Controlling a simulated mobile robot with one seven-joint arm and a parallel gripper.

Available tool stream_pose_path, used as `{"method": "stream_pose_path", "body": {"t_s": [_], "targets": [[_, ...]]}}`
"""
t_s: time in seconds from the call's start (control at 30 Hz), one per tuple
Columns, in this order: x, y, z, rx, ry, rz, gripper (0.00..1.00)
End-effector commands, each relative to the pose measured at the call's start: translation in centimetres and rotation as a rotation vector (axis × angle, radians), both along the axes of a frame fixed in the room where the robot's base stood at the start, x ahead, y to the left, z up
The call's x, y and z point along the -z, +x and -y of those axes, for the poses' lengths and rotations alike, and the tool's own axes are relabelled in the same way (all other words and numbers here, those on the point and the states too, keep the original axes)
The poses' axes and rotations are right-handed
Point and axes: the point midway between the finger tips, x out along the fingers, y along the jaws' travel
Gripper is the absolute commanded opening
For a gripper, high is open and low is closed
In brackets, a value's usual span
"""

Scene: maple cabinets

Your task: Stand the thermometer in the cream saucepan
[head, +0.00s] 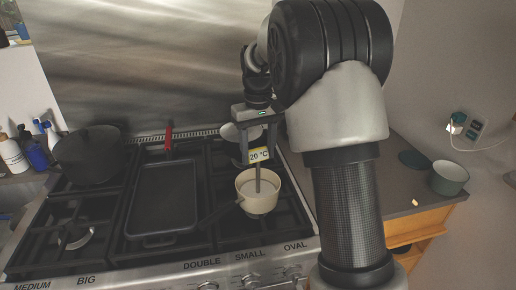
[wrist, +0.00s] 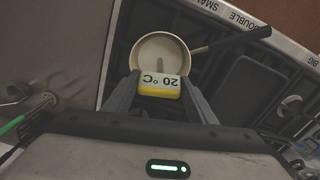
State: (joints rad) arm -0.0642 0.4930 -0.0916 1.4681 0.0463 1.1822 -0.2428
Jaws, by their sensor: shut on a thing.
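The thermometer (head: 259,155) has a white and yellow head reading 20 °C and a thin dark stem pointing down. My gripper (head: 256,157) is shut on its head, which also shows between the fingers in the wrist view (wrist: 158,84). The cream saucepan (head: 259,203) stands on the right part of the stove, its dark handle pointing to the lower left. In the head view the stem reaches down inside the saucepan's rim. The saucepan also shows just beyond the fingers in the wrist view (wrist: 137,53). I cannot tell whether the stem touches the bottom.
A dark griddle pan (head: 163,197) lies left of the saucepan, and a black pot (head: 90,154) stands at the back left. A grey-green pot (head: 449,178) stands on the right counter (head: 400,195). Bottles (head: 14,155) stand at the far left.

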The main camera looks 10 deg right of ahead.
Motion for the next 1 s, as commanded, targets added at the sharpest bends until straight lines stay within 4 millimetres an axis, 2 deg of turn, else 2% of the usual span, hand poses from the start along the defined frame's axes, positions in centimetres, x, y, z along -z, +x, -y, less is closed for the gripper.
{"method": "stream_pose_path", "body": {"t_s": [0.47,0.5,0.6,0.87,1.0], "targets": [[0.6,0.02,-0.01,0.0,0.0,0.001,0.13],[0.6,0.02,-0.01,0.0,0.0,0.001,0.55],[0.59,0.02,-0.01,0.0,0.0,0.001,0.71],[0.62,0.0,-0.02,0.0,0.0,0.0,0.73],[-0.06,0.06,-0.01,0.0,0.0,0.002,0.73]]}}
